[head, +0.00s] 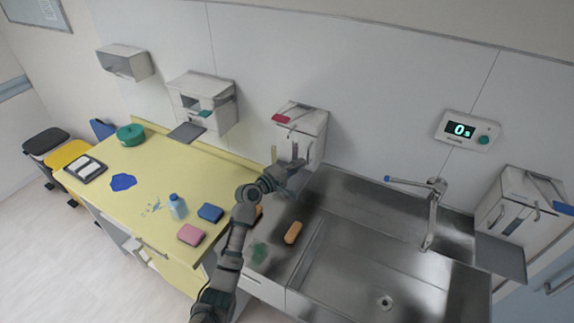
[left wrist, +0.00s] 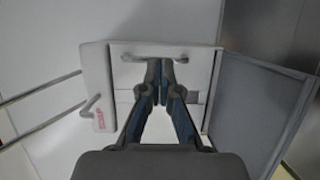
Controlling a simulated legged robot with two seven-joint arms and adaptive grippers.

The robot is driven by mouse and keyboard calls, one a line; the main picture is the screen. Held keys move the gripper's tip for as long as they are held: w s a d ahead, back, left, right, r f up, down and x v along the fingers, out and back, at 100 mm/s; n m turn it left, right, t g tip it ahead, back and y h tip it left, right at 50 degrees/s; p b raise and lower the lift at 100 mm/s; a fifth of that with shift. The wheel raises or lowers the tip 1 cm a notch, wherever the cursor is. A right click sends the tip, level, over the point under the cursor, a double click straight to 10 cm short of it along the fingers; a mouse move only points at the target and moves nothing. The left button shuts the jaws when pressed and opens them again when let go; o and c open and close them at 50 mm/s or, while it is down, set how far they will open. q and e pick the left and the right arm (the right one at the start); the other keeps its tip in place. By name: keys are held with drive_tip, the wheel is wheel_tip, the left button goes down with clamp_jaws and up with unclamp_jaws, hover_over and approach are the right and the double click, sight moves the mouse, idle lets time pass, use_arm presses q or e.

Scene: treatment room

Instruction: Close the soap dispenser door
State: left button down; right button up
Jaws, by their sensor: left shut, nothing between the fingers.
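A white wall dispenser (head: 305,122) with a red tab (head: 281,118) hangs above the seam between yellow counter and sink; I take it to be the soap dispenser. My left gripper (head: 298,164) is at its lower front, shut and empty. In the left wrist view the shut fingertips (left wrist: 160,68) are in front of the dispenser's white face, below a grey handle (left wrist: 153,57). A grey door panel (left wrist: 255,105) stands out from the dispenser's right edge there, open. I cannot tell whether the fingers touch anything. My right gripper is not in view.
Two similar dispensers hang at left (head: 205,92) and right (head: 520,205). A steel sink (head: 370,265) with a tap (head: 435,205) is at right.

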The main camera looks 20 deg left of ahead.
use_arm(q)
drive_tip(key=shift+w+d+r, duration=0.1)
drive_tip(key=shift+d+r, duration=0.15)
drive_tip(key=shift+d, duration=0.1)
drive_tip(key=shift+w+d, duration=0.7)
drive_tip(key=shift+d, duration=0.05)
drive_tip(key=shift+a+f, duration=0.1)
drive_tip(key=shift+a, duration=0.2)
drive_tip(key=shift+s+a+r, duration=0.15)
drive_tip(key=shift+a+r, duration=0.05)
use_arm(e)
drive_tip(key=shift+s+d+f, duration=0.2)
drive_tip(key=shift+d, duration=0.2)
use_arm(q)
drive_tip(key=shift+d, duration=0.1)
